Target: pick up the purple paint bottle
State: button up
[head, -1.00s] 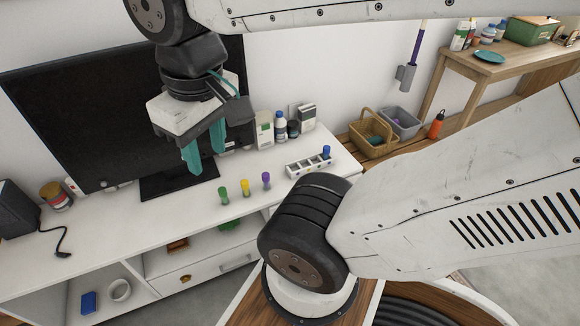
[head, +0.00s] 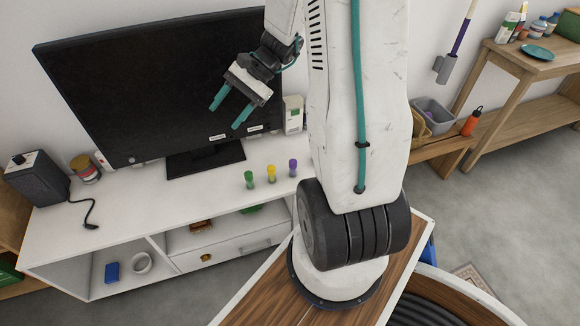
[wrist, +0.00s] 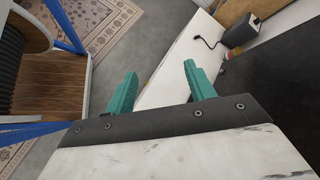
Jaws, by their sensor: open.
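The purple paint bottle (head: 293,167) is small and stands upright on the white TV cabinet (head: 215,205). It is the rightmost of three bottles, beside the yellow bottle (head: 271,173) and the green bottle (head: 249,179). My gripper (head: 228,113) has teal fingers spread apart with nothing between them. It is raised in front of the TV screen, above and left of the bottles in the head view. In the wrist view the open fingers (wrist: 158,85) show over the cabinet edge and floor, and no paint bottle is visible there.
The TV (head: 170,85) stands behind the bottles. A black speaker (head: 37,178) with a cable and a jar (head: 85,167) are at the cabinet's left. A white box (head: 293,115) stands at the back. My arm hides the cabinet's right end. The cabinet top's left-centre is clear.

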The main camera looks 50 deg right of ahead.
jog(key=w+d+f+m+t, duration=0.25)
jog(key=d+f+m, duration=0.25)
jog(key=d+f, duration=0.25)
jog(key=m+t+h, duration=0.3)
jog(key=m+t, duration=0.3)
jog(key=m, duration=0.3)
send_over(295, 163)
jog(key=w+a, duration=0.2)
jog(key=a, duration=0.1)
notch_tip(295, 163, down, 17)
jog(key=s+d+f+m+h, duration=0.1)
jog(key=s+f, duration=0.1)
jog(key=f, duration=0.1)
jog(key=s+d+f+m+t+h, duration=0.1)
jog(key=s+f+m, duration=0.1)
jog(key=f, duration=0.2)
jog(key=s+d+f+m+t+h, duration=0.1)
jog(key=s+d+f+m, duration=0.1)
jog(key=f, duration=0.1)
jog(key=shift+f, duration=0.2)
jog(key=shift+m+h, duration=0.3)
jog(key=shift+h, duration=0.2)
jog(key=x, duration=0.3)
jog(key=f+x, duration=0.1)
jog(key=x, duration=0.3)
jog(key=shift+d+f, duration=0.1)
jog(key=shift+w+f, duration=0.1)
jog(key=shift+w, duration=0.1)
jog(key=c, duration=1.1)
jog(key=shift+c, duration=0.2)
